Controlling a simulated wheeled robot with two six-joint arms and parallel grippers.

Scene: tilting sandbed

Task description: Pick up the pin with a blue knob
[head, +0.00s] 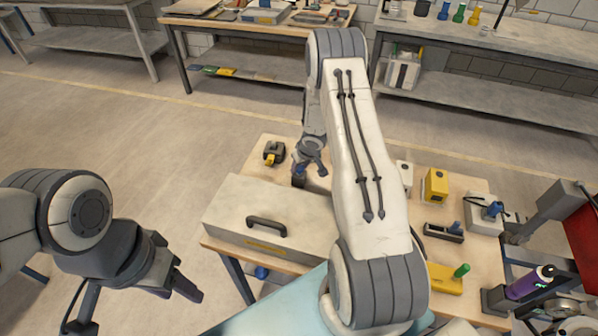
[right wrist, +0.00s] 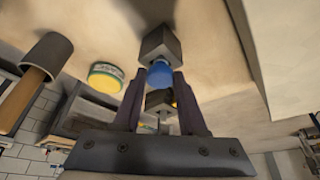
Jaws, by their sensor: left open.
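The blue knob (right wrist: 160,73) stands out from a dark grey block (right wrist: 163,45) in the right wrist view. Only the knob of this pin shows. In the head view, a small blue spot (head: 299,169) and the dark block (head: 298,181) show just behind the grey toolbox. My right gripper (head: 303,165) reaches down there. In the right wrist view, its two fingers (right wrist: 160,82) flank the knob closely; I cannot tell whether they touch it. My left gripper (head: 185,287) is open and empty, left of the worktable.
The grey toolbox (head: 285,205) with a dark handle lies close in front of the block. A black and yellow tool (head: 273,153) lies to its left. A yellow box (head: 436,186) and a white box with a blue knob (head: 485,213) stand at the right. My right arm hides the table's middle.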

